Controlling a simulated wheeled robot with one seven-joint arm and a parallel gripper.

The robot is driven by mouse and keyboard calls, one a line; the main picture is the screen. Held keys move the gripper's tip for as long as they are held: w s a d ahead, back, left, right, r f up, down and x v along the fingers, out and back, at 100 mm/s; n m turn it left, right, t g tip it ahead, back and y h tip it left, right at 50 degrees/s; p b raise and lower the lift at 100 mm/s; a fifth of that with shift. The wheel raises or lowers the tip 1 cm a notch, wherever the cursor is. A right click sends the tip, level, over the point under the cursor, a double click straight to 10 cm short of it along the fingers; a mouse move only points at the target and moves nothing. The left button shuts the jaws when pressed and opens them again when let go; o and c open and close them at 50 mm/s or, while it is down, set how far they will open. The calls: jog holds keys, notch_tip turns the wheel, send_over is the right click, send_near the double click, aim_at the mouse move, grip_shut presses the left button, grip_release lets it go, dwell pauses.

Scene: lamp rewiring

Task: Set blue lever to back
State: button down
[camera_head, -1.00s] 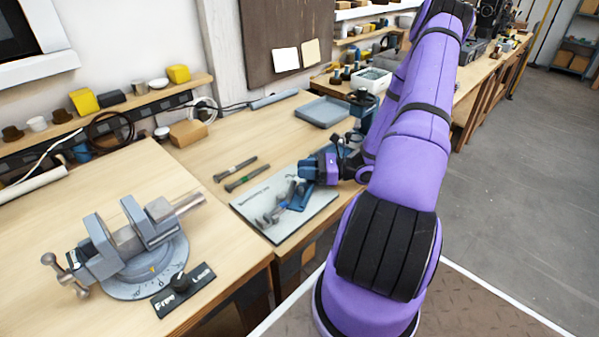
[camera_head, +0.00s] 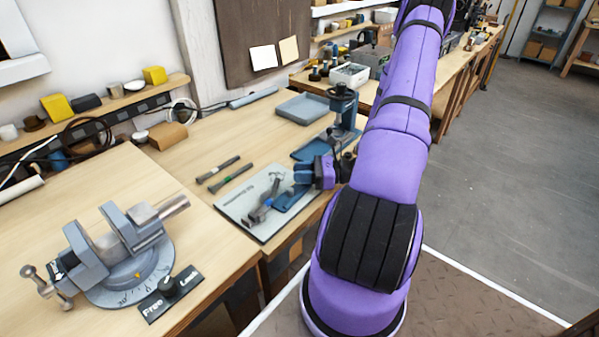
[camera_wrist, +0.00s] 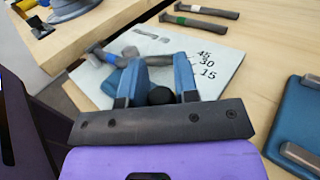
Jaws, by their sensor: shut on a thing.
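My gripper (camera_head: 303,172) is purple with blue fingers and sits low over the right part of the pale printed board. In the wrist view its two fingers (camera_wrist: 159,72) straddle a round black knob (camera_wrist: 160,96), and it is shut on this. The knob looks like the end of the blue lever, but the lever's arm is mostly hidden by the fingers. A blue piece (camera_head: 290,197) lies on the board beside a grey hammer-like tool; whether it belongs to the lever I cannot tell. The board (camera_wrist: 222,60) carries the marks 45, 30 and 15.
Two hammers or similar tools (camera_head: 231,178) lie behind the board. A blue stand (camera_head: 345,125) and a grey tray (camera_head: 302,108) are behind my gripper. Bare bench lies left of the board.

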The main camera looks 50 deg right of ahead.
jog(key=shift+d, duration=0.25)
jog(key=c, duration=0.9)
grip_release()
jog(key=shift+s+d, duration=0.1)
jog(key=v, duration=1)
jog(key=shift+s+d, duration=0.1)
jog(key=shift+s, duration=0.2)
